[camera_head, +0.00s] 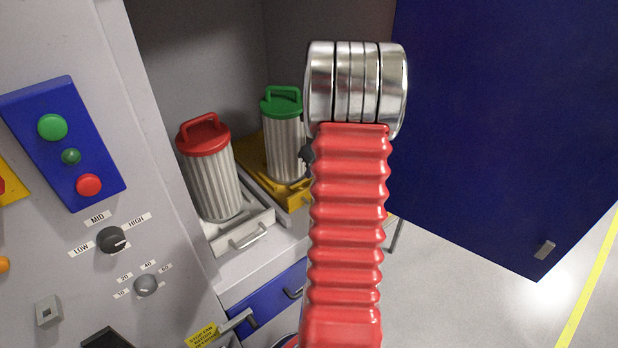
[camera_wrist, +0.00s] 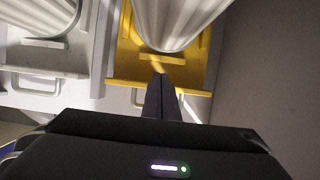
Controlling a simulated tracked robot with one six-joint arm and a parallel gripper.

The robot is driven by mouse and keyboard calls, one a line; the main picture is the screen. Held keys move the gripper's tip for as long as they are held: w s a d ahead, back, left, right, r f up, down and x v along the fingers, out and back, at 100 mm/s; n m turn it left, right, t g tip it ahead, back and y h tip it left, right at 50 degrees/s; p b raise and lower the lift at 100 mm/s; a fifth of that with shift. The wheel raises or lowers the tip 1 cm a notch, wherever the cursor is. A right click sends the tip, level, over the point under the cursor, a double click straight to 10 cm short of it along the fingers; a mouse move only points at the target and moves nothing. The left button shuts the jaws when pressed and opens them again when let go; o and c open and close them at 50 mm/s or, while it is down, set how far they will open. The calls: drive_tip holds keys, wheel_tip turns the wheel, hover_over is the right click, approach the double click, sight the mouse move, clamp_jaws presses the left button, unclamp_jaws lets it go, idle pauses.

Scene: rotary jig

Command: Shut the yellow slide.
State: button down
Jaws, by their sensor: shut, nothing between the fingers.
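The yellow slide (camera_head: 294,195) lies inside the open cabinet, with a ribbed metal canister with a green lid (camera_head: 283,135) upright on it. In the wrist view the yellow slide (camera_wrist: 125,68) is at upper middle, with the canister's ribbed lower part (camera_wrist: 175,20) on it. My gripper (camera_wrist: 160,78) is shut and empty, its dark fingertips overlapping the slide's front part in the picture. I cannot tell whether they touch it. In the head view my red arm hides most of the gripper and the slide's right part.
A white slide (camera_head: 262,222) with a red-lidded canister (camera_head: 212,175) stands left of the yellow one. A blue drawer (camera_head: 262,305) is below. A control panel (camera_head: 62,140) is at left. The blue door (camera_head: 500,120) stands open at right, with grey floor beneath it.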

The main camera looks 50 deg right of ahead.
drive_tip(key=shift+v, duration=1.5)
drive_tip(key=shift+s+n, duration=0.1)
drive_tip(key=shift+n, duration=0.2)
drive_tip(key=s+a+f+n+g+y, duration=0.1)
drive_tip(key=s+a+n, duration=0.35)
drive_tip(key=n, duration=0.45)
drive_tip(key=s+a+r+n, duration=0.2)
drive_tip(key=a+r+n, duration=0.4)
drive_tip(key=a, duration=0.8)
drive_tip(key=s+a+r+n+t, duration=0.1)
drive_tip(key=a+r+n, duration=0.5)
drive_tip(key=a+n, duration=0.7)
drive_tip(key=s+a+r+n+t, duration=0.1)
drive_tip(key=s+a+r+n, duration=0.2)
drive_tip(key=a, duration=1.1)
wheel_tip(320, 180, up, 3)
drive_tip(key=n, duration=0.6)
drive_tip(key=shift+s+a+n, duration=0.2)
drive_tip(key=shift+a+n, duration=0.2)
